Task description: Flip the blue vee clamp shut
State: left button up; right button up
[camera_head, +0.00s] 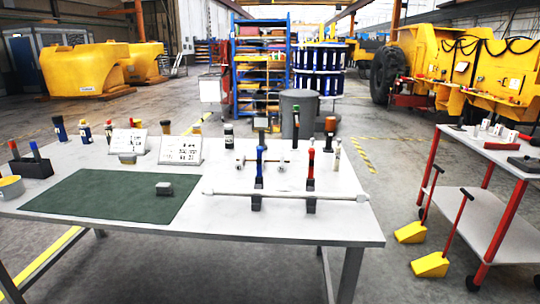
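The blue vee clamp (259,168) stands on the grey table, with its blue arm upright above a dark base. A red clamp (310,168) stands to its right, also with its arm upright. A long pale bar (285,195) lies across both clamp bases, with a collar near its right end. The blue arm points up and is not folded down over the bar. Neither of my grippers is in view.
The table (290,230) also holds a green mat (110,196) with a small grey block (164,188), white sign cards (180,150), bottles, and a dark tool holder (32,167). A shorter bar (264,162) is behind the clamps. A red-legged cart (490,150) stands at right.

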aim_at(259, 150)
jog(key=i+l+u, duration=0.35)
jog(key=l, duration=0.2)
jog(key=i+l+u, duration=0.3)
jog(key=l, duration=0.3)
jog(key=i+l+u, duration=0.1)
jog(key=l+u, duration=0.25)
jog(key=l, duration=0.25)
jog(key=i+l+u, duration=0.1)
jog(key=l+u, duration=0.2)
jog(key=l, duration=0.4)
jog(key=l+u, duration=0.35)
jog(key=l, duration=0.35)
jog(key=k+l+u, duration=0.1)
jog(key=l+u, duration=0.2)
jog(key=l, duration=0.4)
jog(key=k+l+u, duration=0.15)
jog(key=l+u, duration=0.2)
jog(key=l, duration=0.35)
jog(key=k+l+u, duration=0.3)
jog(key=l, duration=0.4)
jog(key=i+l+u, duration=0.1)
jog(key=l, duration=0.2)
jog(key=i+l+u, duration=0.1)
jog(key=l, duration=0.25)
jog(key=i+l+u, duration=0.1)
jog(key=i+l, duration=0.1)
jog(key=l, duration=0.45)
jog(key=i+l, duration=0.1)
jog(key=l, duration=0.4)
